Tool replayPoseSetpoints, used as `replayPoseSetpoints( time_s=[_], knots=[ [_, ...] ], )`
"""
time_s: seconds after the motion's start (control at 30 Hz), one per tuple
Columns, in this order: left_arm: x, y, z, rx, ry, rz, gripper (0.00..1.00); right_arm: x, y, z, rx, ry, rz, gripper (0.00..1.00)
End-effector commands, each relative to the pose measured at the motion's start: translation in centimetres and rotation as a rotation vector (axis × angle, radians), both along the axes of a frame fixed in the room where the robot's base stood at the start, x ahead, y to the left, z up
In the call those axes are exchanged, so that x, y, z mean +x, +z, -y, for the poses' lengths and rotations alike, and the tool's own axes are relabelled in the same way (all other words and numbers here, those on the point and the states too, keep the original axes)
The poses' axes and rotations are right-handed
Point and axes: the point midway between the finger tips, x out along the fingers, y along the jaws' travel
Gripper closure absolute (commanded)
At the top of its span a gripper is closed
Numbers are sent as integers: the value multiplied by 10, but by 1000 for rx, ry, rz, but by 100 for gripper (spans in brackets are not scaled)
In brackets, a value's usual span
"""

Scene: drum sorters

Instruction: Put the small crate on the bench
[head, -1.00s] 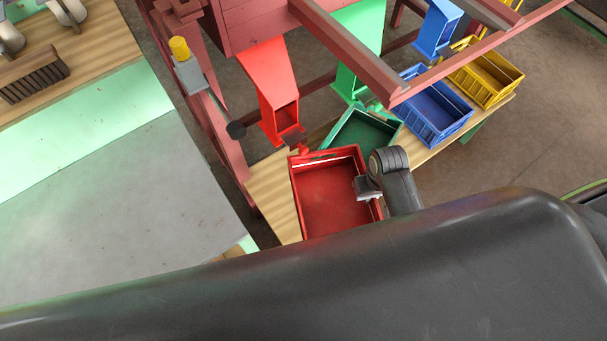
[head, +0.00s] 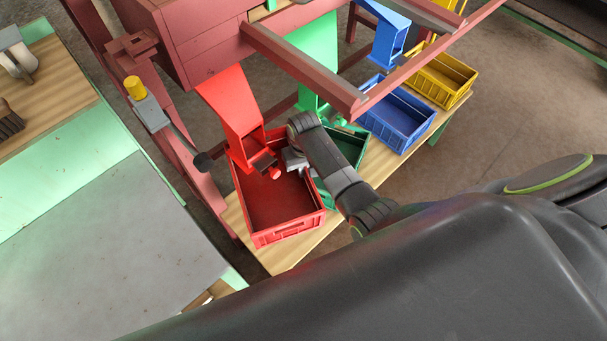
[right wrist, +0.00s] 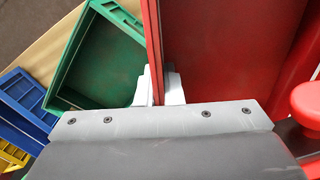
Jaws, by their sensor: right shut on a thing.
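The red crate (head: 288,229) is an open box at the near end of the wooden bench top (head: 293,252), below the red chute (head: 232,108). I cannot tell whether its base touches the wood. My right gripper (head: 296,160) is shut on the crate's right wall. In the right wrist view the pale fingertips (right wrist: 157,86) clasp the thin red wall (right wrist: 154,40) from both sides. The crate's far part is hidden by the chute. My left gripper is not in view.
A green crate (head: 352,149), a blue crate (head: 398,125) and a yellow crate (head: 443,85) line the bench beyond the red one. A red frame rail (head: 430,55) passes above them. A grey-topped table (head: 90,250) is further left.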

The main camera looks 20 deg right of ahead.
Motion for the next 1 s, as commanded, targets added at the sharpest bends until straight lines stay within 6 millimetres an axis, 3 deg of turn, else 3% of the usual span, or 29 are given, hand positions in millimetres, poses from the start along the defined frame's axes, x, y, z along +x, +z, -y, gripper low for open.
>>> replayPoseSetpoints(
  time_s=[0.27,0.83,0.87,1.0],
  knots=[
    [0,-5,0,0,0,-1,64,2,-32,-1,1,1,1,100],
    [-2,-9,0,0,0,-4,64,2,-42,-1,1,1,2,100],
    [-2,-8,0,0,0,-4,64,1,-42,-1,0,1,1,89],
    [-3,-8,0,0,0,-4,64,1,-42,0,0,0,1,71]
  ],
)
